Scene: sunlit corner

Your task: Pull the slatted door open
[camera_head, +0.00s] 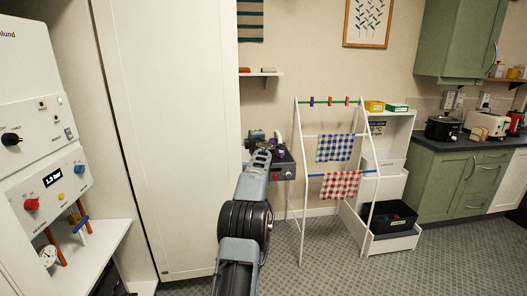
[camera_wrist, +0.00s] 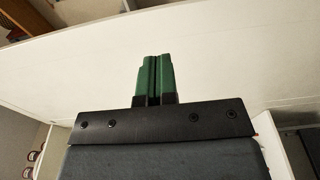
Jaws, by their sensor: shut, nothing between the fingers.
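A tall white door panel (camera_head: 168,130) stands upright at the left of centre in the head view. Its face looks plain, and I cannot make out slats or a handle on it. In the wrist view a broad pale panel (camera_wrist: 75,82) lies behind my gripper (camera_wrist: 155,58); I cannot tell whether it is the same door. My gripper's green fingers are together with nothing between them. I cannot tell whether they touch the panel. In the head view my arm reaches up just right of the door, and its fingertips cannot be made out.
A white boiler (camera_head: 45,130) with knobs stands at the left. A drying rack (camera_head: 299,215) with checked cloths stands right of my arm, beside white storage bins (camera_head: 385,185). Green cabinets (camera_head: 455,185) line the right. Grey tiled floor (camera_head: 330,270) is open in front of the rack.

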